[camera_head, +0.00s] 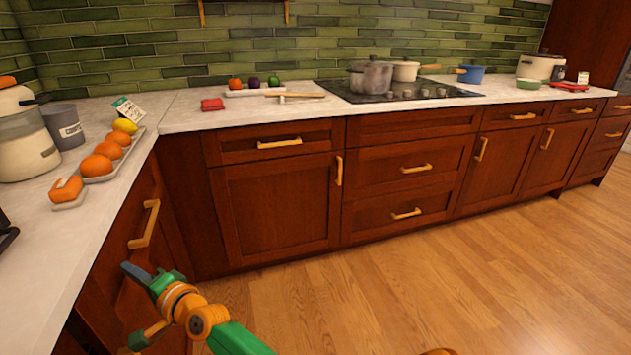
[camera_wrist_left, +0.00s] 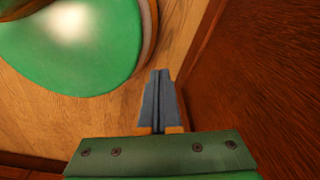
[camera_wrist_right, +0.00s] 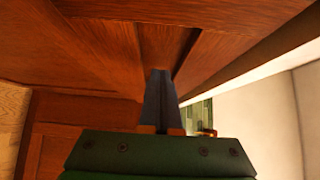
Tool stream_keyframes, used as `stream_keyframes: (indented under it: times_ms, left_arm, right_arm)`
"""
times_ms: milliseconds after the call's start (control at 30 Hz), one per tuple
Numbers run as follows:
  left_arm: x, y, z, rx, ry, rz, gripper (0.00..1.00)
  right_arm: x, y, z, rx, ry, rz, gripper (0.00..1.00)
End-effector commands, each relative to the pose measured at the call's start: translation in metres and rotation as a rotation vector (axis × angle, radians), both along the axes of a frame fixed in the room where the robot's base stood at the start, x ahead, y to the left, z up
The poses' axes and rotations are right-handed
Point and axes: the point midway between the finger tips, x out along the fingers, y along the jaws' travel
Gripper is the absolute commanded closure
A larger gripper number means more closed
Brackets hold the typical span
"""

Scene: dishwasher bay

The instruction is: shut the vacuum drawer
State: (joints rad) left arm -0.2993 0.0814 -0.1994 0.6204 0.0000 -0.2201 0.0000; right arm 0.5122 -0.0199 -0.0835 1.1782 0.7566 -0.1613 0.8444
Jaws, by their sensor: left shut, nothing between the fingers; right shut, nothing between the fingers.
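None of the drawer fronts in view is marked as the vacuum drawer, and I cannot tell which it is. The left cabinet run shows a dark red-brown front with a brass handle (camera_head: 147,224). My right gripper (camera_head: 128,269) is shut and empty, low beside that front in the head view. In the right wrist view its closed fingers (camera_wrist_right: 160,75) point at a wooden panel (camera_wrist_right: 190,12); I cannot tell if they touch it. My left gripper (camera_wrist_left: 160,75) is shut and empty, seen in the left wrist view above wood floor beside a dark wooden face (camera_wrist_left: 250,70).
The back cabinets show several closed-looking drawers, including one under the counter (camera_head: 275,142) and a stack below the stove (camera_head: 410,168). The counter holds a tray of oranges (camera_head: 103,160), a canister (camera_head: 64,126) and pots (camera_head: 371,78). The wood floor (camera_head: 400,270) is clear.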

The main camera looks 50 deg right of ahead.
Motion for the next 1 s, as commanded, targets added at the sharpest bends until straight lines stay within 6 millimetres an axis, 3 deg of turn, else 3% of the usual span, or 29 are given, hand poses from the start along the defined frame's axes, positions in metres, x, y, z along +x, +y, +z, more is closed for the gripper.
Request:
stream_keyframes:
  times_ms: [300, 1000]
  left_arm:
    - [0.0, -0.001, -0.005, -0.001, 0.0, -0.001, 1.0]
    - [-0.001, -0.002, -0.005, -0.003, 0.002, 0.0, 1.0]
  right_arm:
    - [0.013, 0.019, 0.0, 0.001, -0.001, 0.0, 1.0]
    - [0.014, 0.021, 0.002, 0.002, -0.003, 0.001, 1.0]
